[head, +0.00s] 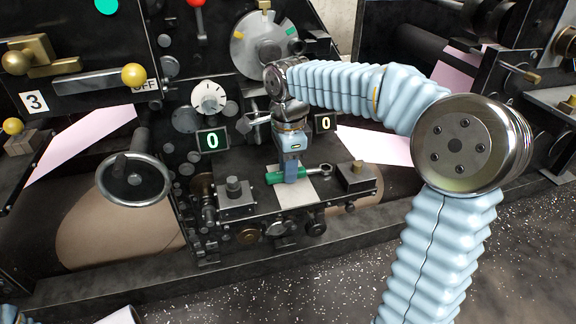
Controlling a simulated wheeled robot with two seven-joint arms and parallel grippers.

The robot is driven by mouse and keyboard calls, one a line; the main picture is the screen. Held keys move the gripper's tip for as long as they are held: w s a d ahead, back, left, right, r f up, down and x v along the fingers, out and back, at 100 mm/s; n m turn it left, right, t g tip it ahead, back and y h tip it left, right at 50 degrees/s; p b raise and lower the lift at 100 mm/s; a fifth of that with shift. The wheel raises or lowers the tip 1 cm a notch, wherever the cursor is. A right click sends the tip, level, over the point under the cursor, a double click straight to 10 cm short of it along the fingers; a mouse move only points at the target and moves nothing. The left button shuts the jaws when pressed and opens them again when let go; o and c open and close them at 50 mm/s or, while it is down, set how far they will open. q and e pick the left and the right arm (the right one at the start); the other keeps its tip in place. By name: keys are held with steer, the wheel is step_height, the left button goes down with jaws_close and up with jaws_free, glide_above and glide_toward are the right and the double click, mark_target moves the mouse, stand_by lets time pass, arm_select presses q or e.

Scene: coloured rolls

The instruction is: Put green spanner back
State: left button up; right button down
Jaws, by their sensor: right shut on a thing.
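The green spanner (274,178) lies across a pale sheet or plate (298,193) on the dark machine shelf, its green handle to the left and its metal jaw end to the right. My right gripper (291,175) points down over it and is shut on the handle, hiding the middle of it. I cannot tell whether the spanner rests on the shelf or hangs just above it. My left gripper is not in view.
A block with a dark knob (235,190) stands left of the spanner, and a block with a brass knob (357,176) stands right. A handwheel (134,179) juts out further left. Two displays reading 0 and a dial (208,97) sit behind.

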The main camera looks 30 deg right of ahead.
steer(key=shift+f, duration=0.15)
steer(key=shift+c, duration=1.9)
jaws_free()
steer(key=shift+r+p, duration=0.65)
steer(key=shift+r, duration=2.35)
